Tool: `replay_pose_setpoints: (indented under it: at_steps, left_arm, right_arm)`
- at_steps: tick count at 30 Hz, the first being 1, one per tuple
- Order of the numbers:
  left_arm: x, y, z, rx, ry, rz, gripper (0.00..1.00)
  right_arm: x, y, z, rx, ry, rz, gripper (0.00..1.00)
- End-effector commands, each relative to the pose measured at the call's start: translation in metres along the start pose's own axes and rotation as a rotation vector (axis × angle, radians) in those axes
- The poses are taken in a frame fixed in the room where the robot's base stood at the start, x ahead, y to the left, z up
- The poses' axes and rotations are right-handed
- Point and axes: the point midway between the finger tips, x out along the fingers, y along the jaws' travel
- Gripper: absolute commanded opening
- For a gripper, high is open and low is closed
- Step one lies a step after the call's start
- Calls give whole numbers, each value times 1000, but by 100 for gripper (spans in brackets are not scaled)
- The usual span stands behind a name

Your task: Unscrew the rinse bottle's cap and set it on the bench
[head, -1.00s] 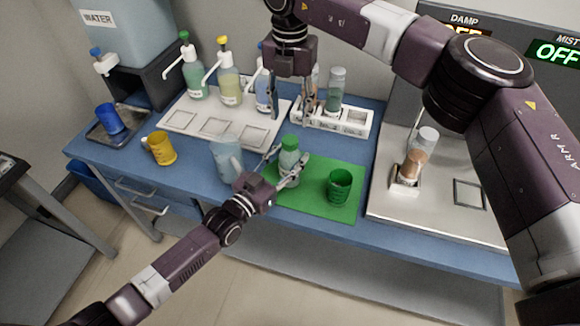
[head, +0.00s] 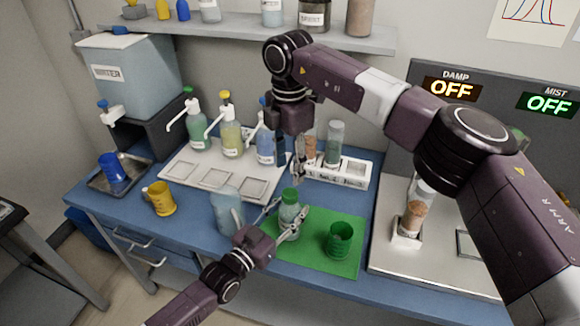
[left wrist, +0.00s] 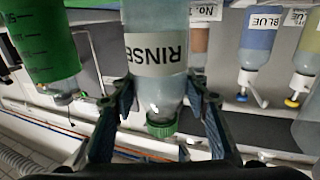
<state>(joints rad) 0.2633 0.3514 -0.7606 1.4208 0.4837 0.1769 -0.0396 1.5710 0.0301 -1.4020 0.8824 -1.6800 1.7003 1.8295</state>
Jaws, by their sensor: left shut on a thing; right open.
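The rinse bottle (head: 291,212) stands at the left edge of the green mat (head: 318,262), with its green cap (head: 290,195) on top. My left gripper (head: 281,222) is shut on the bottle's body from the front. In the left wrist view the bottle appears inverted, with its RINSE label (left wrist: 157,54) between the fingers and the green cap (left wrist: 161,130) clear of them. My right gripper (head: 290,170) is open, pointing down, above and behind the cap and apart from it.
A green cup (head: 340,240) stands on the mat to the right. A pale blue jug (head: 228,211) is close left of the bottle. Behind are pump bottles (head: 231,138) and a white rack (head: 354,172) with vials. Blue bench (head: 190,222) is bare at front left.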

Motion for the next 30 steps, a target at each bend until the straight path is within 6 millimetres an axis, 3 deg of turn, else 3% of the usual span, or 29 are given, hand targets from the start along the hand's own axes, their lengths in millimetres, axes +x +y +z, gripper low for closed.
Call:
replay_pose_setpoints:
  at_steps: [9, 15, 23, 30]
  left_arm:
    - [0, 0, 0, 0, -1, 0, 0]
    - [0, 0, 0, 0, -1, 0, 0]
    - [0, 0, 0, 0, -1, 0, 0]
    - [0, 0, 0, 0, -1, 0, 0]
  right_arm:
    - [1, 0, 0, 531, 1, -2, 43]
    - [1, 0, 0, 780, 1, -2, 43]
    - [5, -1, 1, 901, 0, -4, 43]
    - [39, -1, 1, 903, 0, -6, 43]
